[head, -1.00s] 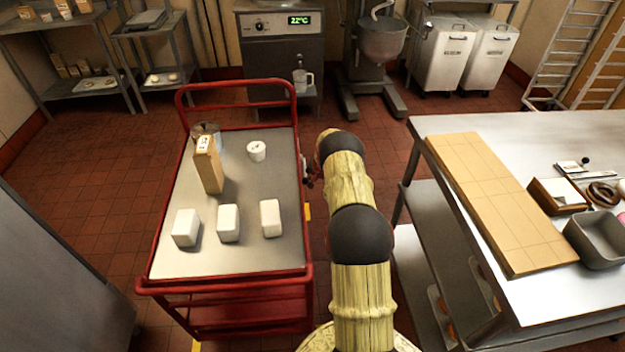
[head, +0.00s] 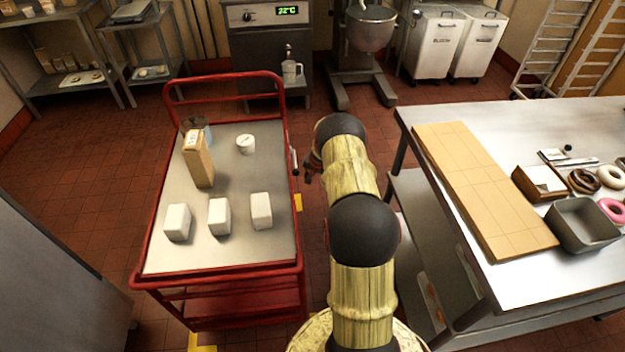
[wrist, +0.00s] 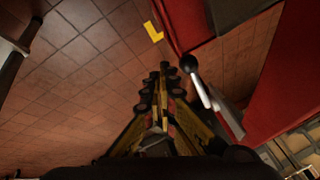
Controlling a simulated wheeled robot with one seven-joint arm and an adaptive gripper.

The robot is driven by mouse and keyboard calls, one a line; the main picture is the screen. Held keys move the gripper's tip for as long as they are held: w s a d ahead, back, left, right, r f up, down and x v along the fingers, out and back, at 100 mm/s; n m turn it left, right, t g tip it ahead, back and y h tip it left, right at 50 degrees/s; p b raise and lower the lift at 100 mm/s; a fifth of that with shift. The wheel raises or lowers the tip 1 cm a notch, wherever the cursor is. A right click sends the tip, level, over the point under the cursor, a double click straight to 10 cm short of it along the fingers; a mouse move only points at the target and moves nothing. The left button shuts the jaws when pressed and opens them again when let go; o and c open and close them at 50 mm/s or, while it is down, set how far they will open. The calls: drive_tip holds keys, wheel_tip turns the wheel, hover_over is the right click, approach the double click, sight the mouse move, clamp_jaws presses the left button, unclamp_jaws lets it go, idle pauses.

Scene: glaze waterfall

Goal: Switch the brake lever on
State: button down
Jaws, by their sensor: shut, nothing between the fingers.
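The brake lever (wrist: 199,88) shows in the wrist view as a silver rod with a black ball knob, on the side of the red cart (wrist: 277,95). In the head view the lever (head: 294,161) is a small pale rod at the right side of the cart (head: 281,104). My gripper (wrist: 164,72) is shut and empty, its fingertips just left of the knob in the wrist view; I cannot tell if they touch it. In the head view my gripper (head: 309,169) is small and partly hidden by my arm, just right of the lever.
The cart carries a tan carton (head: 199,160), a lidded white tub (head: 246,144), a clear jar and white blocks (head: 219,216). A steel table (head: 495,125) with a wooden board (head: 480,185) stands at right. Tiled floor is clear left of the cart.

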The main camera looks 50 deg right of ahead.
drive_tip(key=shift+s+a+r, duration=0.1)
drive_tip(key=shift+s+a, duration=0.55)
drive_tip(key=shift+s, duration=0.3)
drive_tip(key=shift+s+a+r, duration=0.1)
drive_tip(key=shift+s+a, duration=0.5)
drive_tip(key=shift+s, duration=0.3)
drive_tip(key=shift+f, duration=0.1)
